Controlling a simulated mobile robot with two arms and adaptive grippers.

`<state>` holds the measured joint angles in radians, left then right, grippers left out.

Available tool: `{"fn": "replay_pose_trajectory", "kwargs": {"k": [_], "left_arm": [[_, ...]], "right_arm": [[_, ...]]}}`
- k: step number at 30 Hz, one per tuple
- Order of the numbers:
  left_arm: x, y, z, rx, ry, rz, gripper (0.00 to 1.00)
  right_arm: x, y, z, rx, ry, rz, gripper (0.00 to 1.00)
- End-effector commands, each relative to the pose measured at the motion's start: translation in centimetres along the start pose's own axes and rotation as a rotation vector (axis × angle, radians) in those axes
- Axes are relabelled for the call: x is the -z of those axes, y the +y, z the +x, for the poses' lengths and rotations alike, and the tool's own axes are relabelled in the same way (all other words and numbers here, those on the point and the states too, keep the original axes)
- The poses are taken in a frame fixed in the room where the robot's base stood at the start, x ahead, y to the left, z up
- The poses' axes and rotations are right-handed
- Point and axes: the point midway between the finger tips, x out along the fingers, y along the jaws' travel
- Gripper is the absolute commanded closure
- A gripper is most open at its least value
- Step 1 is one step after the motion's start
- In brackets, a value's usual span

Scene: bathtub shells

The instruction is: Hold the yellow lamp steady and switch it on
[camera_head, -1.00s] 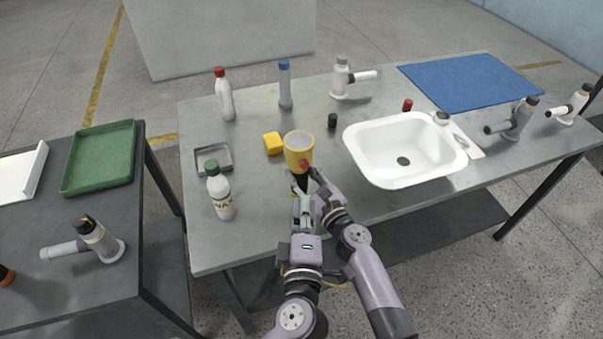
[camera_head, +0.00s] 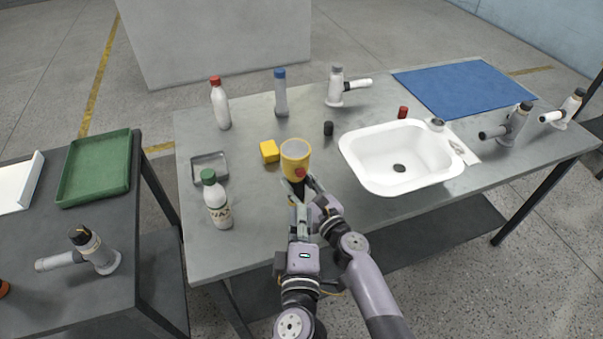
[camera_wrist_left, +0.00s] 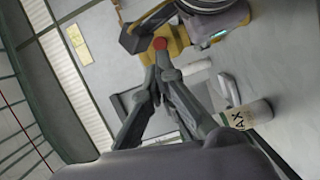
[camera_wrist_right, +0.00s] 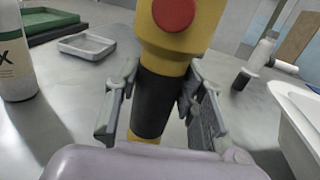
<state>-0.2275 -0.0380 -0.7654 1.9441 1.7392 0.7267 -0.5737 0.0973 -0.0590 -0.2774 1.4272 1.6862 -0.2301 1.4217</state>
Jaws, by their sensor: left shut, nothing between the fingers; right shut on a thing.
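The yellow lamp (camera_head: 295,160) stands upright near the front edge of the metal table, its wide round head facing up. A red button (camera_head: 299,173) is on its side facing me. My right gripper (camera_wrist_right: 155,100) is shut on the lamp's black grip (camera_wrist_right: 153,104), below the button. My left gripper (camera_head: 301,212) is shut and empty, lower and in front of the lamp. In the left wrist view its closed fingertips (camera_wrist_left: 156,72) point at the red button (camera_wrist_left: 160,43), with a small apparent gap. I cannot tell whether the lamp is lit.
A yellow block (camera_head: 269,152), a metal tray (camera_head: 209,168) and a green-capped bottle (camera_head: 217,203) stand left of the lamp. A white sink (camera_head: 352,165) is to the right, with a black cap (camera_head: 328,128) nearby. Bare table lies between bottle and lamp.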

Motion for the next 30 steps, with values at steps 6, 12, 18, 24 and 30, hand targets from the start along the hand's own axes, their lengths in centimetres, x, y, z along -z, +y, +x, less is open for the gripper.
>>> {"fn": "replay_pose_trajectory", "kwargs": {"k": [6,12,18,24,30], "left_arm": [[0.0,0.0,0.0,0.000,0.000,0.000,1.00],[0.0,0.0,0.0,0.000,0.000,0.000,1.00],[0.8,1.0,0.1,-0.061,0.012,0.082,1.00],[2.0,4.4,-0.4,-0.268,0.040,0.386,1.00],[1.7,7.2,-1.8,-0.487,0.056,0.792,1.00]], "right_arm": [[0.1,0.0,0.0,0.000,0.001,0.000,0.97],[0.1,0.0,0.0,0.000,0.001,0.000,0.97],[0.1,0.0,0.0,0.000,0.001,0.000,0.97],[0.1,0.0,0.0,0.000,0.001,0.000,0.97],[0.1,0.0,0.0,0.000,0.001,0.000,0.97]]}}
